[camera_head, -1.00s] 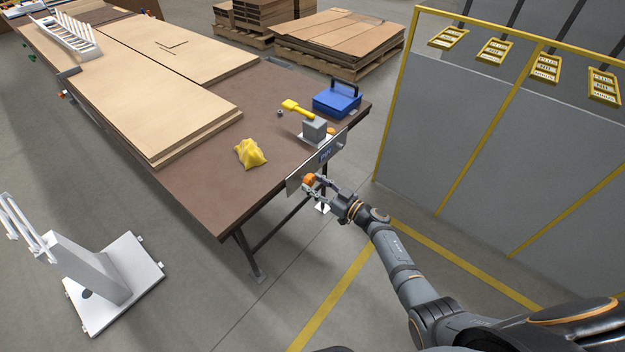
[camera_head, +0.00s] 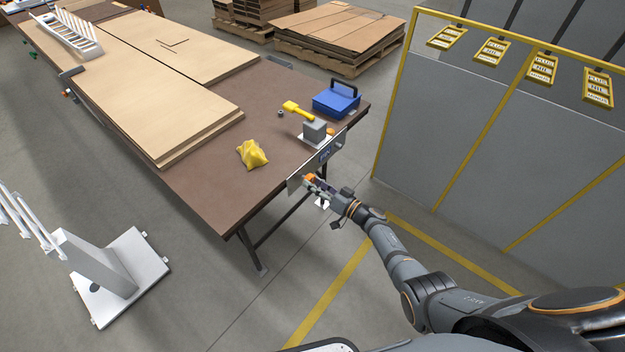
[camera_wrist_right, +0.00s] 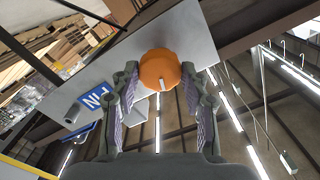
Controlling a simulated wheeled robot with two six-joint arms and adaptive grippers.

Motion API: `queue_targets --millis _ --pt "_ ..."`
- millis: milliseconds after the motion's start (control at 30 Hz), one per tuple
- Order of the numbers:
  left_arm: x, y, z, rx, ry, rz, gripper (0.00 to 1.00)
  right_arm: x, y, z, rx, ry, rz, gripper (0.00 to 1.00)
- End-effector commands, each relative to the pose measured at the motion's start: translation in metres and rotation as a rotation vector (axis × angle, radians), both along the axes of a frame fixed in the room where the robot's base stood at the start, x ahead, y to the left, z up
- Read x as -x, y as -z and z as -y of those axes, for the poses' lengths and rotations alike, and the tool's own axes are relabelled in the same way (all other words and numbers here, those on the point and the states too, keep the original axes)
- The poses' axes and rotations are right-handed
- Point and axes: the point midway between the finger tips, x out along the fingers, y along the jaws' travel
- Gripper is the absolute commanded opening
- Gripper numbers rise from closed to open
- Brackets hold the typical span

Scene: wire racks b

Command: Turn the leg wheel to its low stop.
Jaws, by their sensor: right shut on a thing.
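The leg wheel is a small orange scalloped knob (camera_head: 308,177) on a grey metal plate (camera_head: 328,158) at the table's near right edge. In the right wrist view the leg wheel (camera_wrist_right: 160,69) shows a white mark pointing down and slightly right. My right gripper (camera_head: 313,181) is at the wheel, shut on it. In the wrist view the right gripper's fingers (camera_wrist_right: 160,85) stand on either side of the wheel's lower part. The finger contact is partly hidden in the head view. My left gripper is not in view.
The brown table (camera_head: 210,198) carries a yellow bag (camera_head: 252,154), a grey block (camera_head: 314,131), a yellow-handled tool (camera_head: 297,109), a blue box (camera_head: 336,103) and large boards (camera_head: 150,105). A grey yellow-framed partition (camera_head: 450,130) stands right. A white stand (camera_head: 110,270) is on the floor at left.

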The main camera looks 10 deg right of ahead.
Motion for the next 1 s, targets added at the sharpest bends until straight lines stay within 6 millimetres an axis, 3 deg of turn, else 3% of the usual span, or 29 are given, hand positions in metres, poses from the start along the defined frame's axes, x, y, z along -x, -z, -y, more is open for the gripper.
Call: queue_targets --millis 167,467,800,1000 --pt "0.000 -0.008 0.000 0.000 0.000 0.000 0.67 0.001 0.000 0.000 -0.100 0.000 -0.081 0.12" --pt "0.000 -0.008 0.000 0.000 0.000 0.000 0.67 0.001 0.001 0.000 -0.114 -0.001 -0.090 0.12" --pt "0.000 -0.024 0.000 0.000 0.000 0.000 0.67 0.001 0.000 0.000 -0.414 0.001 -0.326 0.12" --pt "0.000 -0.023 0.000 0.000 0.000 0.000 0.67 0.001 0.001 0.000 -0.424 0.000 -0.333 0.12"
